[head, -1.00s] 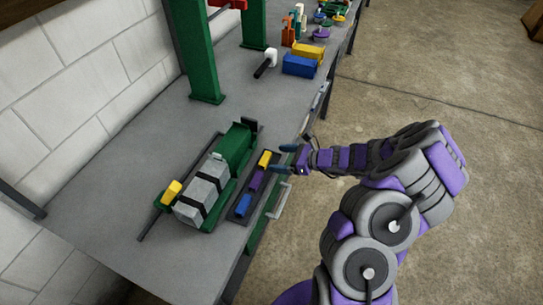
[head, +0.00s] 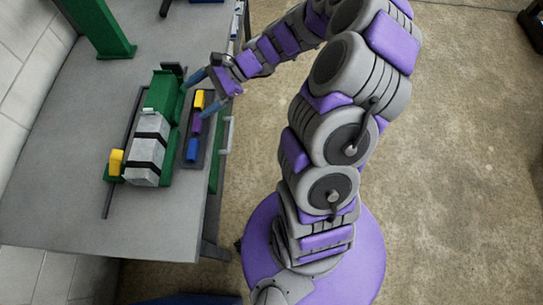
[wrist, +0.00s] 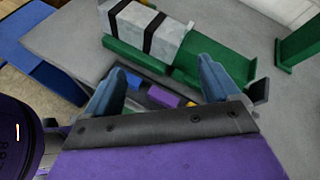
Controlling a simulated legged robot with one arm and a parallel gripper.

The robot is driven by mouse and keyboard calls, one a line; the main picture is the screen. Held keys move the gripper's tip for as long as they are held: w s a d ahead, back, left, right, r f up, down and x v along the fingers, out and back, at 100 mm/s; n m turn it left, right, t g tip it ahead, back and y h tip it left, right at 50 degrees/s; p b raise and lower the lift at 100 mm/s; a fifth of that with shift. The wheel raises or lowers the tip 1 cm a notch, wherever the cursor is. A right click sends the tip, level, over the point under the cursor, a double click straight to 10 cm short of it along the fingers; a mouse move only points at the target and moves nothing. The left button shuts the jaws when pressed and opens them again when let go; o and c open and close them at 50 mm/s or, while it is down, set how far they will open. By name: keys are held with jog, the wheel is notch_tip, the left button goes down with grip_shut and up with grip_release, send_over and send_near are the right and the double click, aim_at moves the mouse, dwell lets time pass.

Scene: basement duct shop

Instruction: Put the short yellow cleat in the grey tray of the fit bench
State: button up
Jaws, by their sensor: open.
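A short yellow block (head: 199,100), which looks like the yellow cleat, lies at the far end of a narrow dark grey tray (head: 187,164) on the bench. A purple piece (head: 196,123) and a blue piece (head: 192,149) lie in line with it. My gripper (head: 199,95) is open and empty, its blue fingertips around the tray's far end in the picture; their height above it is unclear. In the wrist view the gripper (wrist: 158,78) is above the row.
A green fixture (head: 168,98) holding a grey block with black straps (head: 148,150) stands just left of the tray. Another yellow piece (head: 116,162) is at its left side. A green post (head: 100,30) rises behind. A blue surface (wrist: 40,50) lies beyond the bench.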

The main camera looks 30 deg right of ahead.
jog(key=s+a+r+n+g+h, duration=0.25)
jog(key=s+n, duration=0.25)
jog(key=s, duration=0.3)
jog(key=s+a+r+n+g+h, duration=0.2)
jog(key=s+a+r+n+g, duration=0.15)
jog(key=s+n, duration=0.35)
jog(key=s+d+r+n+h, duration=0.1)
jog(key=s+d+n+h, duration=0.1)
jog(key=s+d+h, duration=0.2)
jog(key=s+d+r+n+t+h, duration=0.1)
jog(key=s+d+r+n+h, duration=0.1)
jog(key=s, duration=0.9)
jog(key=shift+s+d+n+h, duration=0.3)
jog(key=shift+d+h, duration=0.55)
jog(key=shift+d, duration=0.35)
jog(key=shift+c, duration=0.5)
